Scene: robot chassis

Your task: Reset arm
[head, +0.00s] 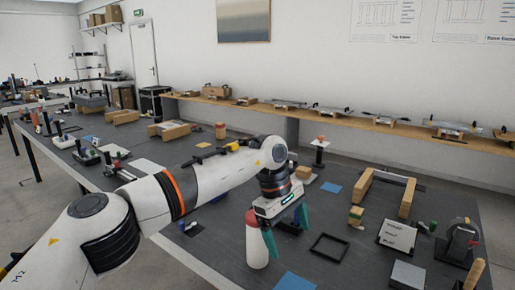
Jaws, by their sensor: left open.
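My left arm reaches in from the left over the dark workbench (350,270). Its left gripper (288,238) points down above the bench, with two teal fingers spread apart. I see nothing held between the fingers. A white bottle with a red top (257,250) stands just left of the gripper, partly overlapped by the near finger; I cannot tell whether they touch. My right gripper is not in view.
A black square frame (329,247) and blue squares (296,282) lie near the gripper. Wooden blocks (356,215), a white sign (398,236) and a grey block (407,275) are to the right. A wooden shelf (350,120) runs behind.

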